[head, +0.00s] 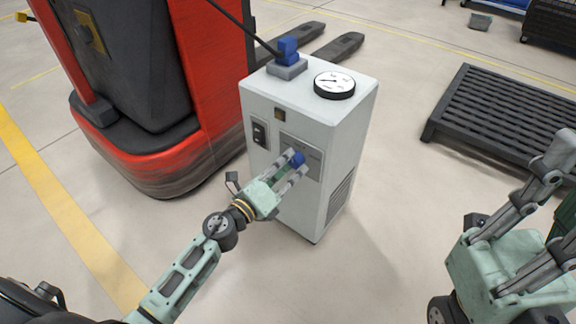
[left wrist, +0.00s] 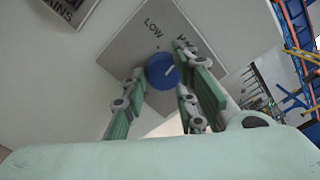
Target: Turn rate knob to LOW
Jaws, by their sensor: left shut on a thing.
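The blue rate knob (left wrist: 162,71) sits on a grey label plate (left wrist: 133,42) on the front of a white cabinet (head: 330,205). In the left wrist view, "LOW" is printed above the knob, and a second label to its right is partly hidden by a finger. The knob's white mark points right and slightly up, away from "LOW". My left gripper (head: 294,160) is shut on the knob, with one finger on each side. My right gripper (head: 560,190) is empty at the right edge of the head view, its fingers spread apart.
A round gauge (head: 334,85) and a blue connector with a black cable (head: 288,50) are on the cabinet top. A dark switch (head: 259,133) is left of the plate. A red forklift (head: 190,100) stands close on the left. A black pallet (head: 500,110) lies at right; floor between is clear.

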